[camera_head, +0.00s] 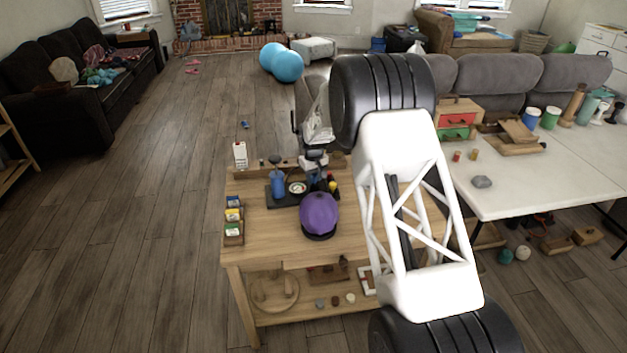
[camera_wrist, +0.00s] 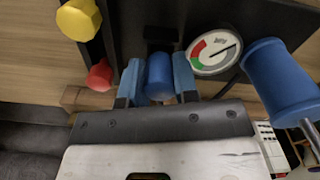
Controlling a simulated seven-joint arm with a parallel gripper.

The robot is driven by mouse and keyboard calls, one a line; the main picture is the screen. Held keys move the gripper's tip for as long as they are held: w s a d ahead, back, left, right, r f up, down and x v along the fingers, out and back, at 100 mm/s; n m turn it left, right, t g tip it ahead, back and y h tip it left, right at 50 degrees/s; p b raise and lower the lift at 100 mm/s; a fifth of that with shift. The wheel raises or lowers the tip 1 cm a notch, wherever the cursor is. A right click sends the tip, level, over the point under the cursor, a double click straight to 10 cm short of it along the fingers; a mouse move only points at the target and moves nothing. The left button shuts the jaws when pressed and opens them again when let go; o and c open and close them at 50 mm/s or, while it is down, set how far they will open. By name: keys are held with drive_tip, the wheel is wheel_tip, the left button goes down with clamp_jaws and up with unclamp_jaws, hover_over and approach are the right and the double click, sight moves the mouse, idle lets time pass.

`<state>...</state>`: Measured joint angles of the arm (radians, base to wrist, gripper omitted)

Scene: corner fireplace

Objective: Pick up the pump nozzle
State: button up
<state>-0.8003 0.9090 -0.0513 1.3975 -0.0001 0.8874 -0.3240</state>
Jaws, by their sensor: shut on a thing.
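The pump nozzle (camera_wrist: 159,76) is a short blue rounded piece between the two blue finger pads of my gripper (camera_wrist: 157,82) in the wrist view. The pads press on its left and right sides, and it is shut on it. The nozzle is close against a black board (camera_wrist: 147,18), and I cannot tell whether it touches it. A round gauge (camera_wrist: 213,50) and a blue pump cylinder (camera_wrist: 281,79) with a metal rod are to its right. In the head view my gripper (camera_head: 314,178) is over the wooden table and hides the nozzle.
Yellow (camera_wrist: 78,18) and red (camera_wrist: 100,76) knobs are to the left of my gripper. A rack of small boxes (camera_head: 234,222) stands at the left edge. A white table (camera_head: 510,195) is to the right.

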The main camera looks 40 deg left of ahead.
drive_tip(key=shift+r, duration=4.4)
drive_tip(key=shift+r, duration=0.1)
drive_tip(key=shift+s+d+r, duration=0.35)
drive_tip(key=shift+s, duration=0.05)
drive_tip(key=s+d+r+m, duration=0.1)
drive_tip(key=s+d+r, duration=0.7)
drive_tip(key=s+d, duration=0.3)
drive_tip(key=shift+s+d+r, duration=0.3)
drive_tip(key=shift+s+r, duration=0.05)
drive_tip(key=shift+s, duration=0.85)
drive_tip(key=shift+f, duration=0.15)
drive_tip(key=shift+f, duration=3.05)
drive_tip(key=shift+f, duration=0.95)
